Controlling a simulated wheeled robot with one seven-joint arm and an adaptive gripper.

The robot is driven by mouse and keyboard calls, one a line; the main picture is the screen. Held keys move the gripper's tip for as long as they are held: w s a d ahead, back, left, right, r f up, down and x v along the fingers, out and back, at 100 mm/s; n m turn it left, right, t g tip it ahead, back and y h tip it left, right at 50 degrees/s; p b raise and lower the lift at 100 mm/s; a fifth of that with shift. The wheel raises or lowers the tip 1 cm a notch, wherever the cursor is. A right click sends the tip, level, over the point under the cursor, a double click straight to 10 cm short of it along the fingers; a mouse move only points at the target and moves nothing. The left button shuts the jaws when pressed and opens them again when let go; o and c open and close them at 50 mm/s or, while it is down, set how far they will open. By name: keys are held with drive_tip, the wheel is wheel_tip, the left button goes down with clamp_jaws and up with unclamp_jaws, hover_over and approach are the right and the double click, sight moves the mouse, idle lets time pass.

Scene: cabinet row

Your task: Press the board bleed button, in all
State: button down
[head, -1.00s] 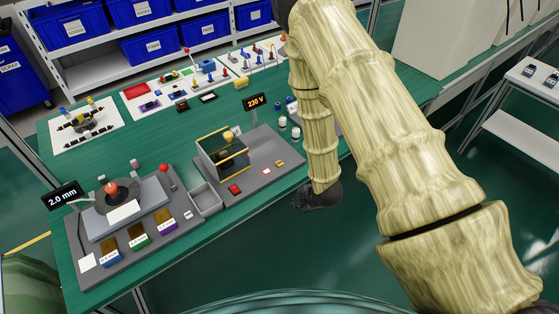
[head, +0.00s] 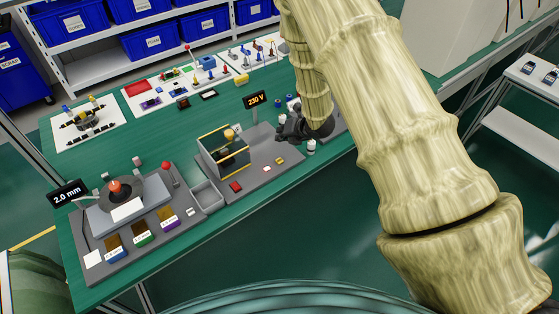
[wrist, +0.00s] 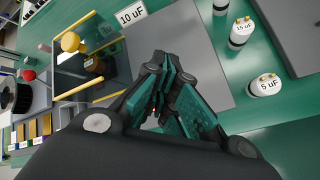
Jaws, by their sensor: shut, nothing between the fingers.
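The grey board (head: 262,178) with the 230 V display (head: 257,99) stands mid-bench. It bears an open box with yellow edges and a yellow knob (head: 229,134). Near its front edge are a red button-like piece (head: 235,187) and a small yellow piece (head: 280,161); I cannot read which is the bleed button. My gripper (head: 287,130) is above the board's right side, right of the box and apart from the small pieces. In the wrist view my gripper (wrist: 166,68) is shut and empty, hiding part of the board below it.
White capacitors marked 15 uF (wrist: 243,30) and 5 uF (wrist: 264,88) stand close to my gripper on the right. A grey tray (head: 207,195) and a station with a 2.0 mm display (head: 67,193) lie left. Clear green bench shows along the front edge.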

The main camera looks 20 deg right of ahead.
drive_tip(key=b, duration=0.4)
hover_over(281, 159)
drive_tip(key=shift+d+f, duration=0.1)
drive_tip(key=shift+f, duration=3.5)
drive_tip(key=shift+f+b, duration=0.45)
drive_tip(key=shift+f, duration=0.4)
drive_tip(key=shift+f, duration=0.2)
drive_tip(key=shift+f+b, duration=0.2)
drive_tip(key=shift+b, duration=0.35)
drive_tip(key=shift+s+f+b, duration=0.1)
drive_tip(key=shift+f+b, duration=0.3)
drive_tip(key=shift+f, duration=0.05)
drive_tip(key=shift+r, duration=0.1)
drive_tip(key=shift+r+p, duration=0.3)
drive_tip(key=shift+r, duration=0.5)
